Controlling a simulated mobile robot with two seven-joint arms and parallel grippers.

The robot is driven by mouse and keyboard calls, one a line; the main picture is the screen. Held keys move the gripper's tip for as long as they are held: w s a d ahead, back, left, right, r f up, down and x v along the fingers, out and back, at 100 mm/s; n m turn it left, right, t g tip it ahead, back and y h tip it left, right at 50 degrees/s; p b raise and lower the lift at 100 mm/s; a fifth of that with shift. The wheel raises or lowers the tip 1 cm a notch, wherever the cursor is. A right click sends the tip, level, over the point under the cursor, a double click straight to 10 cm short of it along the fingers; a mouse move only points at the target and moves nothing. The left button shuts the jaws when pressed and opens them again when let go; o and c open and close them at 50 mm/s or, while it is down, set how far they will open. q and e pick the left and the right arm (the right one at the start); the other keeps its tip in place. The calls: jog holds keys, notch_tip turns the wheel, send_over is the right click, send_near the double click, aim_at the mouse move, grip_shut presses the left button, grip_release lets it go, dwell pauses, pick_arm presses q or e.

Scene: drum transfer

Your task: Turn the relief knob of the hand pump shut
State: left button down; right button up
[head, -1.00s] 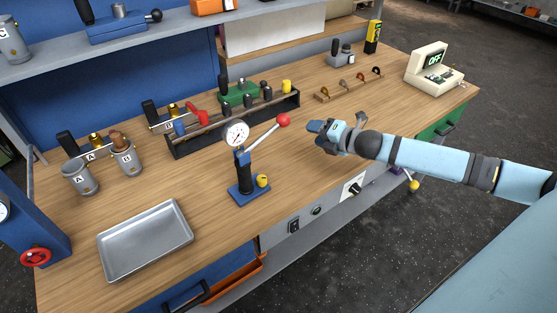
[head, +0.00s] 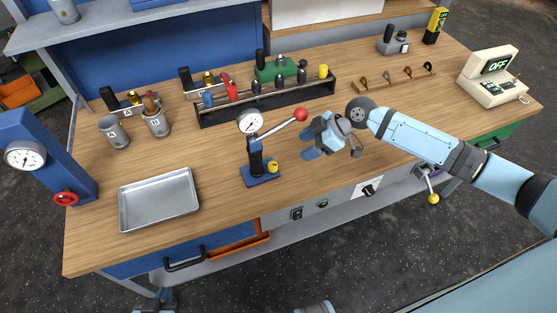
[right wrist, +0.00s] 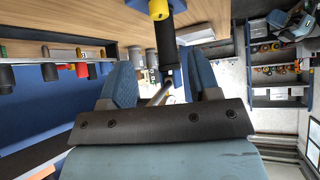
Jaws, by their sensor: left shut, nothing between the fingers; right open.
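The hand pump (head: 256,160) stands on the wooden bench, with a blue base, black body, round gauge and red-tipped lever. Its yellow relief knob (head: 272,166) sits low on the right of the base. The knob also shows at the top of the right wrist view (right wrist: 158,9), above the black pump body (right wrist: 166,48). My right gripper (head: 311,146) is open and empty, right of the pump below the red lever ball, apart from the knob. Its two blue fingers (right wrist: 163,84) stand spread in the wrist view. My left gripper (head: 157,297) is shut, low at the picture's bottom edge, off the bench.
A metal tray (head: 158,228) lies left of the pump. A black rack (head: 270,103) with several tools stands behind it. The lever's red ball (head: 301,114) overhangs close to my right gripper. The bench front between tray and pump is clear.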

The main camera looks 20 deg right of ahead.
aim_at(275, 165)
jog(key=p+x, duration=0.1)
jog(key=x, duration=1)
jog(key=shift+f, duration=0.1)
jog(key=shift+w+a+f, duration=0.15)
jog(key=shift+a+f, duration=0.2)
jog(key=shift+f, duration=0.05)
pick_arm(q)
jog(key=shift+d+r, duration=0.1)
jog(key=shift+r, duration=0.65)
pick_arm(e)
jog(key=shift+f, duration=0.1)
